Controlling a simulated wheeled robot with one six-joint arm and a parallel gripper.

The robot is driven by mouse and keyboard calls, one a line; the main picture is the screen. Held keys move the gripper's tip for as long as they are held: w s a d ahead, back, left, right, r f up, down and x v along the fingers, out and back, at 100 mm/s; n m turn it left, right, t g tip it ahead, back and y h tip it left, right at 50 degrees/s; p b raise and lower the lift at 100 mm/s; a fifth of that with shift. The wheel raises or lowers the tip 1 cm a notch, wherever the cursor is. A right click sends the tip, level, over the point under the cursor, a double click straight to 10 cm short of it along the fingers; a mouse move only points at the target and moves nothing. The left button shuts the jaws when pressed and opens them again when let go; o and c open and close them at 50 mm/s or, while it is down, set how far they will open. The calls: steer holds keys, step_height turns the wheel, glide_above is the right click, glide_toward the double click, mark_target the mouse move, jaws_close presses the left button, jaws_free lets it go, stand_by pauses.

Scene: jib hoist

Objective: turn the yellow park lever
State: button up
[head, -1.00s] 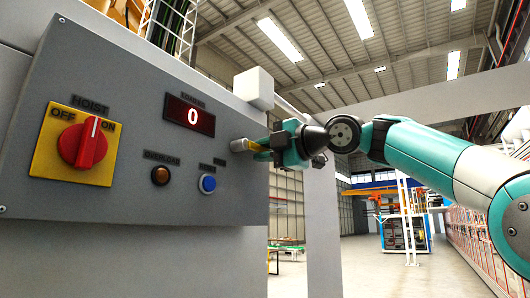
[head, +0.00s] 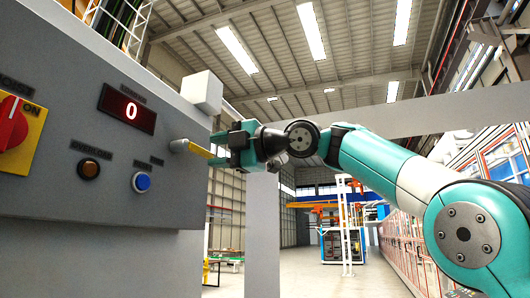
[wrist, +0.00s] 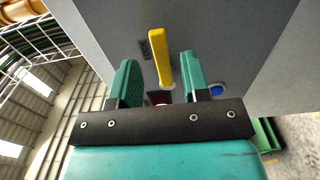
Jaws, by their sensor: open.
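The yellow park lever (head: 199,150) sticks out from a round grey hub at the right end of the grey control panel. My gripper (head: 222,147) is at the lever's outer end in the head view, and its jaws are open.
The grey panel (head: 60,195) bears a red hoist switch (head: 10,122) set to ON, a display (head: 127,108) reading 0, an amber lamp (head: 88,168) and a blue button (head: 141,182). A white box (head: 202,92) sits above the lever.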

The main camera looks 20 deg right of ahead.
steer(key=b+v, duration=0.2)
steer(key=v, duration=1.1)
steer(key=shift+s+d+b, duration=0.25)
steer(key=shift+b, duration=0.1)
steer(key=s+a+f+m+g+h, duration=0.1)
steer(key=a+f+m+g+h, duration=0.15)
steer(key=f+m, duration=0.75)
steer(key=a+f+m+g+h, duration=0.25)
steer(key=f+m, duration=0.25)
steer(key=f, duration=1.1)
steer(key=s+d+f+m+g+h, duration=0.3)
steer(key=s+f+m+g+h, duration=0.2)
steer(key=s+f, duration=1.6)
step_height(320, 180, down, 4)
steer(key=shift+r+m+g, duration=0.15)
steer(key=shift+m+g, duration=0.35)
steer(key=shift+m, duration=0.3)
steer(key=shift+s, duration=0.1)
